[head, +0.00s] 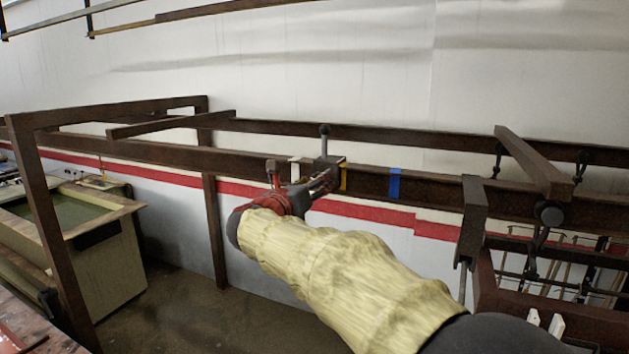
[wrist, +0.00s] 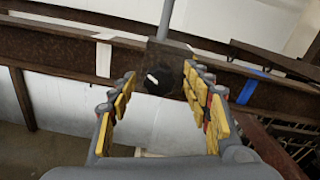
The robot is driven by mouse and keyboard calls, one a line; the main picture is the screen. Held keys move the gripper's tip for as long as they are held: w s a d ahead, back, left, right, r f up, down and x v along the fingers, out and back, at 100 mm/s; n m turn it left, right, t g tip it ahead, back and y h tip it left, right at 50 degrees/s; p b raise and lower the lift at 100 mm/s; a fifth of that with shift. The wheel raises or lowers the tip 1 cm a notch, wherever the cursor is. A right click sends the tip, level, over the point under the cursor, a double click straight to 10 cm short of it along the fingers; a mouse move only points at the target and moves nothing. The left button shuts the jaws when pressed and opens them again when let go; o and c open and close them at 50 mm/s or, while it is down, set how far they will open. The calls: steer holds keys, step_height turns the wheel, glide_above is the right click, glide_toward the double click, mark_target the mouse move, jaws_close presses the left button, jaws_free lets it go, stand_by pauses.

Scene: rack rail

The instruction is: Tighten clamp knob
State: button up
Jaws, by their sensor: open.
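The clamp (head: 333,159) sits on the dark brown rail (head: 430,187), with a thin post standing up from it. In the wrist view the clamp body (wrist: 168,50) carries a round black knob (wrist: 160,82) with a short white mark slanting across its face. My gripper (head: 322,181) is at the front of the clamp in the head view, and it hides the knob there. In the wrist view my gripper (wrist: 159,76) is open, its yellow-padded fingers to the left and right of the knob. I cannot tell whether either finger touches it.
A crossbeam (head: 535,162) and a hanging rack (head: 560,316) are at the right. A tank (head: 100,262) stands at the left.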

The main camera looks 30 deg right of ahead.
steer(key=shift+w+d, duration=0.1)
steer(key=shift+w, duration=0.05)
steer(key=shift+c, duration=0.3)
steer(key=shift+c, duration=0.7)
steer(key=c, duration=1)
steer(key=shift+o, duration=0.2)
